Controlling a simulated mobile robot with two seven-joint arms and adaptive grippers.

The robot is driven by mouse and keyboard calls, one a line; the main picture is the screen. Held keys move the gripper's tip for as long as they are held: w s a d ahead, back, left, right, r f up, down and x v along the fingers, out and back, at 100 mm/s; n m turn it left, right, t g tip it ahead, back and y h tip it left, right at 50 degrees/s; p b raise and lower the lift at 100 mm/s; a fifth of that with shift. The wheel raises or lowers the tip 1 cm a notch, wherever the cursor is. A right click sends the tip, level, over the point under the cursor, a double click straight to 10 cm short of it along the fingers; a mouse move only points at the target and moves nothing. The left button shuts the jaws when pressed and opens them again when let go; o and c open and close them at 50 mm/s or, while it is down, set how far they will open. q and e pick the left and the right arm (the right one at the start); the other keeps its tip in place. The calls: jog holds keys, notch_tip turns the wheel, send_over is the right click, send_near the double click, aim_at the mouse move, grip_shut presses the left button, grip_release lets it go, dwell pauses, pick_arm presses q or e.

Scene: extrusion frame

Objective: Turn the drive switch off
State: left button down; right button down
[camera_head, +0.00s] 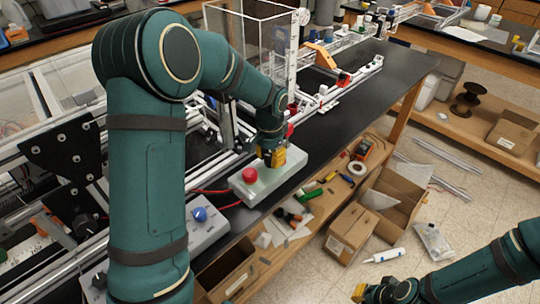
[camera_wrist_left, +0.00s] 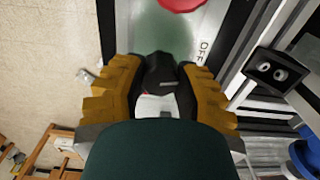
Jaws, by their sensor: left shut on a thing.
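A light grey control box (camera_head: 262,187) with a red mushroom button (camera_head: 250,174) lies at the near end of the black bench. My left gripper (camera_head: 272,157) is over the far end of this box, pointing down. In the left wrist view its yellow fingers are shut on a black switch knob (camera_wrist_left: 160,72), one finger on each side. An OFF label (camera_wrist_left: 203,50) shows beside the knob, and part of the red button (camera_wrist_left: 182,4) is at the top edge. The gripper hides the knob in the head view. My right gripper (camera_head: 385,292) is low at the bottom right, away from the box.
A second grey box with a blue knob (camera_head: 199,214) sits nearer, left of the control box. Red cables run beside the control box. The aluminium extrusion frame and machine parts fill the left. Cardboard boxes (camera_head: 351,231) stand below the bench on the right.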

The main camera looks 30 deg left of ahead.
aim_at(270, 156)
pick_arm(q)
jog(key=n+p, duration=0.1)
jog(key=n, duration=0.4)
jog(key=shift+n, duration=0.4)
dwell(0.4)
jog(key=c, duration=0.6)
grip_release()
notch_tip(270, 156, up, 12)
jog(key=shift+s, duration=0.1)
dwell(0.3)
